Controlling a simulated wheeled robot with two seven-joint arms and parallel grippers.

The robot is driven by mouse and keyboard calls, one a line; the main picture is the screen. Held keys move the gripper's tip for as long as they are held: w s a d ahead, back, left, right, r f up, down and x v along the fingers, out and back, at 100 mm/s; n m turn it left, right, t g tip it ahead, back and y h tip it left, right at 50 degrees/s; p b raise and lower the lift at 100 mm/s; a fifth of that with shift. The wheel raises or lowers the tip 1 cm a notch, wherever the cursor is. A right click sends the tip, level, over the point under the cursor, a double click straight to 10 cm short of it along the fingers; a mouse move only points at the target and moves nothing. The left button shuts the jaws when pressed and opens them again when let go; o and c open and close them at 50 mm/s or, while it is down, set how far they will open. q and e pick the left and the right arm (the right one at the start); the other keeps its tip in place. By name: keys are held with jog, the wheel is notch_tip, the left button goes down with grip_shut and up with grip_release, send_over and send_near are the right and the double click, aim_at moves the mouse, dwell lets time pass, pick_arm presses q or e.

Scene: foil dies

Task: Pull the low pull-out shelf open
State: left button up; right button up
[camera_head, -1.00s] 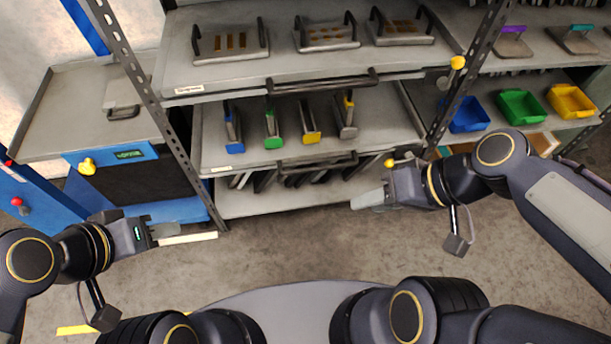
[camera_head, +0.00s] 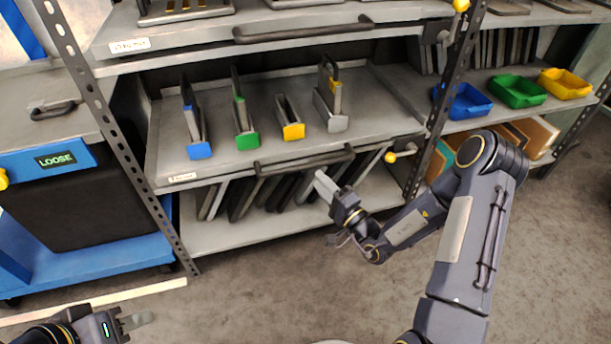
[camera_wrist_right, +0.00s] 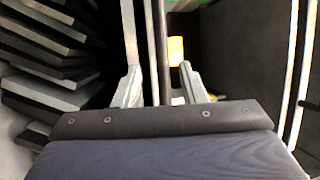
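The low pull-out shelf (camera_head: 225,165) is a grey tray holding upright dies with blue, green, yellow and grey fronts. Its front edge lies about level with the rack posts. A dark bar handle (camera_head: 285,166) runs along that edge. My right gripper (camera_head: 322,183) is just below and in front of the handle's right half. In the right wrist view its two fingers (camera_wrist_right: 159,85) are apart, with a dark bar (camera_wrist_right: 161,45) between them in the picture; I cannot tell whether they touch it. My left gripper (camera_head: 138,320) is low at the left, away from the shelf.
An upper shelf (camera_head: 200,48) with its own handle (camera_head: 300,30) is above. Dark plates (camera_head: 250,198) lean on the bottom shelf. Rack posts (camera_head: 105,125) flank the shelf. A yellow knob (camera_head: 390,157) is right of the handle. The floor (camera_head: 260,280) in front is clear.

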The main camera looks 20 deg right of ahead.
aim_at(306, 164)
jog(key=b+x, duration=0.1)
jog(key=x, duration=0.6)
jog(key=shift+r+b, duration=0.15)
jog(key=shift+b, duration=0.15)
grip_shut()
